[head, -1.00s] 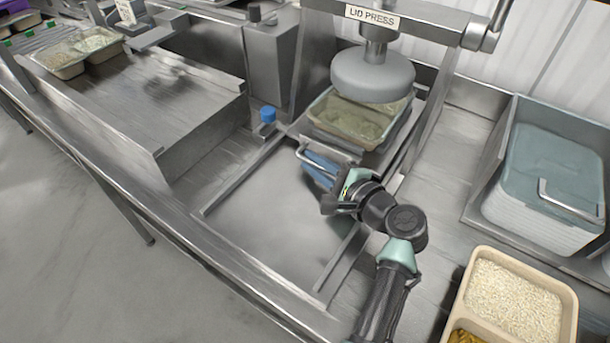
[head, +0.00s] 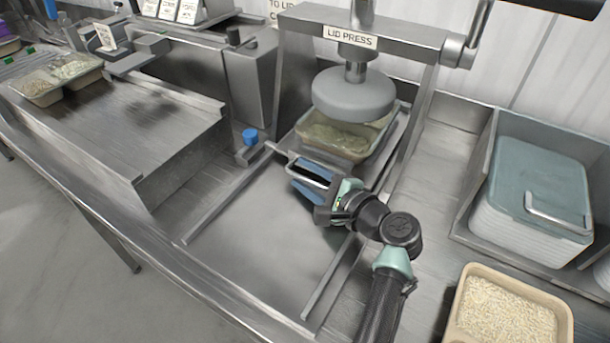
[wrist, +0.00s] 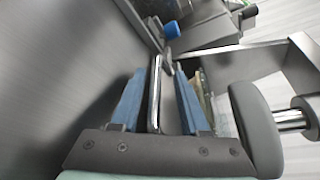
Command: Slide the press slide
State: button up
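The lid press has a round grey press head (head: 353,95) above a food tray (head: 342,137), which sits on the press slide between two metal rails. The slide's bar handle (head: 308,172) projects at the front, and it also shows in the wrist view (wrist: 155,85). My gripper (head: 313,178) is at this handle. In the wrist view my gripper (wrist: 158,98) has its two blue fingers apart, one on each side of the bar, with visible gaps. The press head hides part of the tray's far side.
A blue knob (head: 250,136) stands left of the rails. The flat steel surface (head: 262,235) in front of the slide is clear. At right are a bin of stacked lids (head: 535,190) and a rice container (head: 507,310). A raised steel platform (head: 125,125) stands at left.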

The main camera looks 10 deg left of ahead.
jog(key=shift+s, duration=0.1)
jog(key=v, duration=1.3)
jog(key=shift+r, duration=0.1)
jog(key=shift+a, duration=0.1)
